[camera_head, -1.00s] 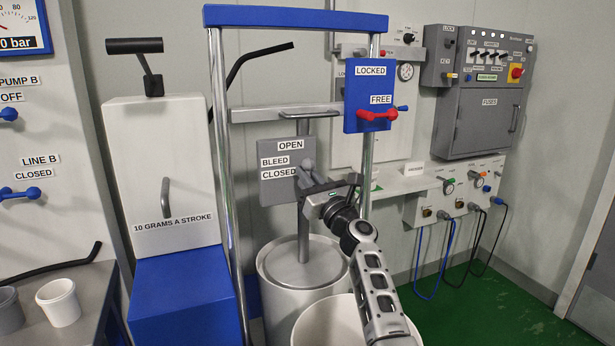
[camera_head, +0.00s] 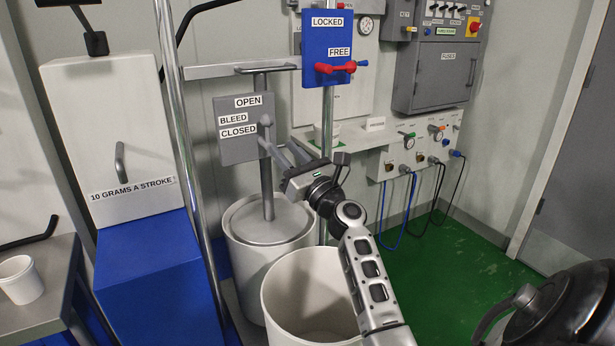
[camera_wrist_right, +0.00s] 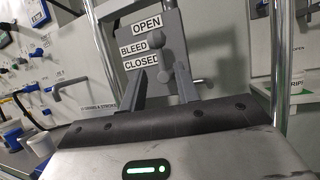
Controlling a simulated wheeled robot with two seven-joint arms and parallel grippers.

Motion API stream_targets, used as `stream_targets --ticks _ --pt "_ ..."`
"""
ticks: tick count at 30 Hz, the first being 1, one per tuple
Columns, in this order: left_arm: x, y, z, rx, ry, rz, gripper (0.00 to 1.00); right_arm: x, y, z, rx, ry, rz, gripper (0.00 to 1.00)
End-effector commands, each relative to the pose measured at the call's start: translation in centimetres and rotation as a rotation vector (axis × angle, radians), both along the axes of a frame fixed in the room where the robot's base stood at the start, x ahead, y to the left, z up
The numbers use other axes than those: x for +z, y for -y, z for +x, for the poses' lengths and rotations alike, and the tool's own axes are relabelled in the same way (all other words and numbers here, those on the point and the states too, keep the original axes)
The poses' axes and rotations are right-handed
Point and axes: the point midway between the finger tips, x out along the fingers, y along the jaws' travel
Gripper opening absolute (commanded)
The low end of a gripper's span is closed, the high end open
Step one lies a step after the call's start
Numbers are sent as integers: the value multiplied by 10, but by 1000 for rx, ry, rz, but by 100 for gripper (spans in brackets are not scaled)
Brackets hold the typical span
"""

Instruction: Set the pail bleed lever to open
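The grey bleed plate (camera_head: 227,147) carries the labels OPEN at top, BLEED in the middle and CLOSED at bottom. Its grey lever (camera_head: 266,121) is at the plate's right side; in the right wrist view the lever (camera_wrist_right: 156,42) has a rounded hub by BLEED and a lower knob by CLOSED. My right gripper (camera_head: 279,146) is open just below and right of the lever. In the right wrist view its fingertips (camera_wrist_right: 161,70) stand on either side of the lower knob; I cannot tell whether they touch it. My left gripper is not in view.
A blue LOCKED/FREE plate (camera_head: 316,95) with a red lever (camera_head: 336,69) is above the gripper. A lidded drum (camera_head: 262,243) and an open white pail (camera_head: 290,318) stand below. Upright posts flank the bleed plate.

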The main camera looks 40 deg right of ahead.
Motion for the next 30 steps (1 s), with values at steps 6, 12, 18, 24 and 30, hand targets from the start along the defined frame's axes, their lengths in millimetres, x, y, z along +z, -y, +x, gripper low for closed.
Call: stream_targets --ticks 6,12,18,24,30 --pt "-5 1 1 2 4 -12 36 -22 -3 -46 0 -1 1 32" --pt "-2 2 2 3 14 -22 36 -30 -4 -69 2 1 0 32" --pt "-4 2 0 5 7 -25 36 -31 -4 -75 2 2 1 32" --pt "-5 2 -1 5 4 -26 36 -30 -4 -75 1 2 0 32" --pt "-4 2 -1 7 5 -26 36 -31 -4 -74 1 2 0 32"
